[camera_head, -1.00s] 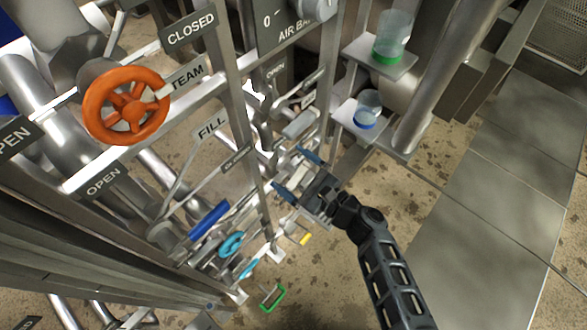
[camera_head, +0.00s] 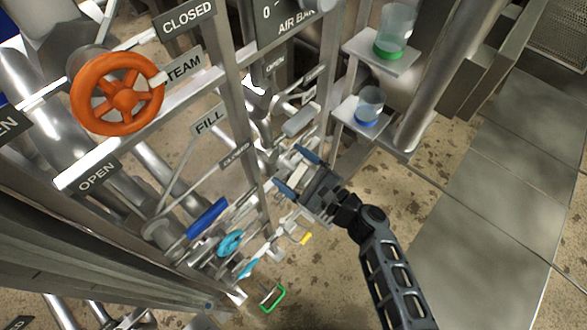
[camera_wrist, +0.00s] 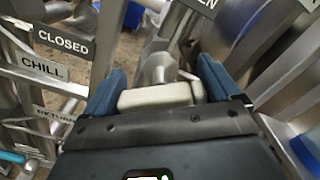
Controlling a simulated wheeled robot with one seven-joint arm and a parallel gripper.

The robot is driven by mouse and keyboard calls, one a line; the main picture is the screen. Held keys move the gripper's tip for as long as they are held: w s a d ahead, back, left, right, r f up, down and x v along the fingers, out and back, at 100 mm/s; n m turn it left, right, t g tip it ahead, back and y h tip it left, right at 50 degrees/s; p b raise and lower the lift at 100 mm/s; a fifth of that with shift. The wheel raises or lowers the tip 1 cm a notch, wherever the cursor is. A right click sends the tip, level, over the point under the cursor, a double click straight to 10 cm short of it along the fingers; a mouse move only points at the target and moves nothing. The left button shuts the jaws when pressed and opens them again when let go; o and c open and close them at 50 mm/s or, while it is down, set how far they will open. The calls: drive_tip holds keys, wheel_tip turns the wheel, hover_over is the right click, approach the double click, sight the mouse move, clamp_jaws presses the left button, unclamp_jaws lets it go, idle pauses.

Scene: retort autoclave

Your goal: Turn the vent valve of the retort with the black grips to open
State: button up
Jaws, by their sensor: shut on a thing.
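My gripper (camera_head: 296,171) reaches in from the lower right to the pipework right of the upright frame post in the head view. In the wrist view, my gripper (camera_wrist: 162,85) has its blue fingers on either side of a pale, cream-coloured lever grip (camera_wrist: 156,97) and is shut on it. A metal stem (camera_wrist: 155,66) shows just beyond this grip. No black grip shows clearly at the fingers. A grey grip (camera_head: 300,121) sits on the pipework just above the gripper.
An orange handwheel (camera_head: 118,93) is at upper left. Two jars, green-based (camera_head: 394,34) and blue-based (camera_head: 369,106), stand on small shelves close above the gripper.

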sight(302, 178)
drive_tip(key=n+b, duration=0.1)
drive_tip(key=b, duration=0.1)
drive_tip(key=f+n+b, duration=0.1)
drive_tip(key=n+b, duration=0.1)
drive_tip(key=shift+s, duration=0.1)
drive_tip(key=n+b, duration=0.3)
drive_tip(key=b, duration=0.1)
drive_tip(key=n+b, duration=0.3)
drive_tip(key=b, duration=0.1)
drive_tip(key=shift+r+n+b, duration=0.15)
drive_tip(key=shift+n+b, duration=0.75)
drive_tip(key=shift+b, duration=0.1)
drive_tip(key=shift+r, duration=0.1)
drive_tip(key=o, duration=0.8)
drive_tip(key=shift+v, duration=3.85)
